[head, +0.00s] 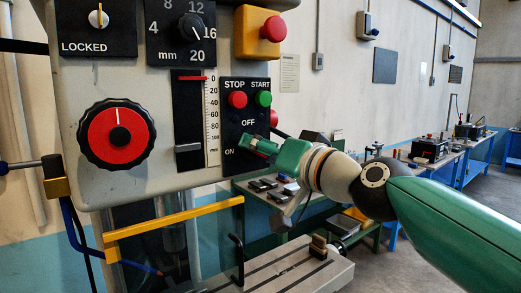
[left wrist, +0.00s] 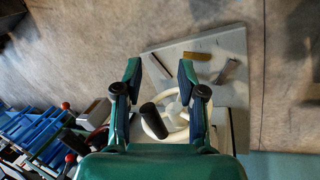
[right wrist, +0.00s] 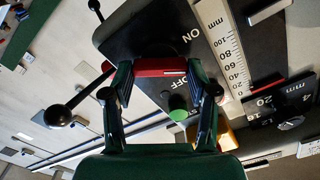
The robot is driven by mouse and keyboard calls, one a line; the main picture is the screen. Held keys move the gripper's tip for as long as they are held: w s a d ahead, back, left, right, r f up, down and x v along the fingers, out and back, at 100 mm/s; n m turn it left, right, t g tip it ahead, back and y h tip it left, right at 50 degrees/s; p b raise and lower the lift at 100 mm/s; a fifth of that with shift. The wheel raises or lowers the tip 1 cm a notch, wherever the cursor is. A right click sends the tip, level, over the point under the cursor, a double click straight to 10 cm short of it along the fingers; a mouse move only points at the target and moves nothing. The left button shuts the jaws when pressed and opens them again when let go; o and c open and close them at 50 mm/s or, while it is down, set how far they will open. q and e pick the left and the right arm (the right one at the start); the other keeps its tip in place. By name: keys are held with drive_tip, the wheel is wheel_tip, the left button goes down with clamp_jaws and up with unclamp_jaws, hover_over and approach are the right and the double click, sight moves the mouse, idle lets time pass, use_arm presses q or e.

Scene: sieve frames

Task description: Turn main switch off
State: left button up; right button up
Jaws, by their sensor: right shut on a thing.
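The main switch has a red handle (right wrist: 160,67) on a black panel marked ON and OFF in the right wrist view. My right gripper (right wrist: 160,75) is shut on this handle, one finger at each end. In the head view my right gripper (head: 262,146) is at the panel (head: 230,125), right of the ON mark and below OFF, and hides most of the switch. I cannot tell which mark the handle points to. My left gripper (left wrist: 160,75) is open and empty in the left wrist view, above a pale handwheel (left wrist: 163,119).
The STOP button (head: 237,99) and START button (head: 264,99) sit just above the switch. A red emergency button (head: 273,29) on a yellow box is higher. A large red dial (head: 116,134) is at the left. A yellow bar (head: 175,222) crosses below.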

drive_tip(key=m, duration=0.3)
drive_tip(key=m+p, duration=0.1)
drive_tip(key=m, duration=0.3)
drive_tip(key=f+m, duration=0.1)
drive_tip(key=m, duration=0.3)
drive_tip(key=shift+w+p, duration=0.1)
drive_tip(key=shift+p, duration=0.25)
drive_tip(key=shift+m, duration=0.3)
drive_tip(key=o, duration=1.2)
drive_tip(key=shift+d, duration=0.1)
drive_tip(key=shift+c, duration=0.2)
drive_tip(key=shift+r, duration=0.15)
drive_tip(key=shift+r, duration=0.1)
